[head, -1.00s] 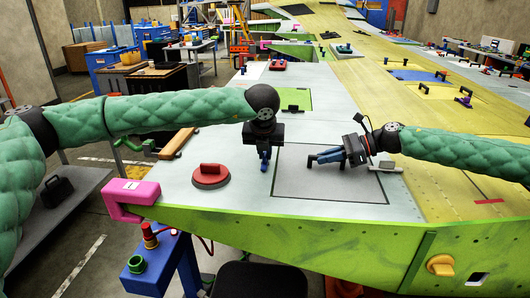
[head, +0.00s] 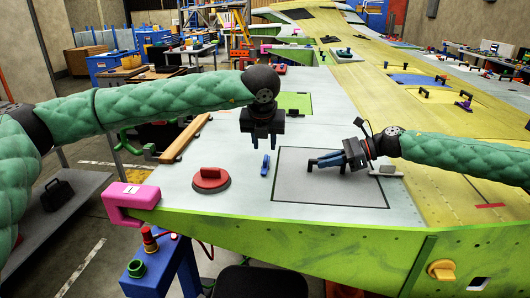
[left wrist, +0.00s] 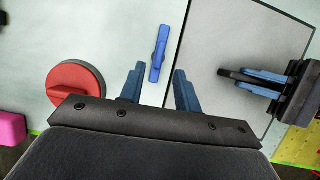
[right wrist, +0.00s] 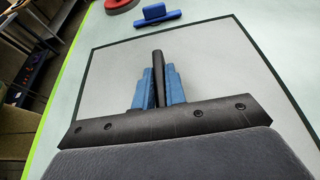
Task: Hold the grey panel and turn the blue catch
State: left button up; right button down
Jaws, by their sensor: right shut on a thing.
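The grey panel (head: 330,180) lies flat within a dark outline on the light wing skin; it also shows in the left wrist view (left wrist: 215,40). My right gripper (head: 314,163) is shut on the panel's black handle (right wrist: 157,62). The blue catch (head: 265,165) sits on the skin just left of the panel, roughly parallel to its left edge and apart from it; it also shows in the left wrist view (left wrist: 158,53) and the right wrist view (right wrist: 156,15). My left gripper (head: 264,143) is open and empty above the catch, not touching it.
A red round piece with a grip (head: 211,180) stands left of the catch. A pink clamp (head: 132,203) is on the wing's near left corner. A small grey block (head: 387,170) lies right of the panel. Skin around the catch is clear.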

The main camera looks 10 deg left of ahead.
pick_arm(q)
jog(key=shift+v, duration=2.75)
pick_arm(e)
jog(key=c, duration=1.4)
grip_release()
jog(key=shift+o, duration=0.2)
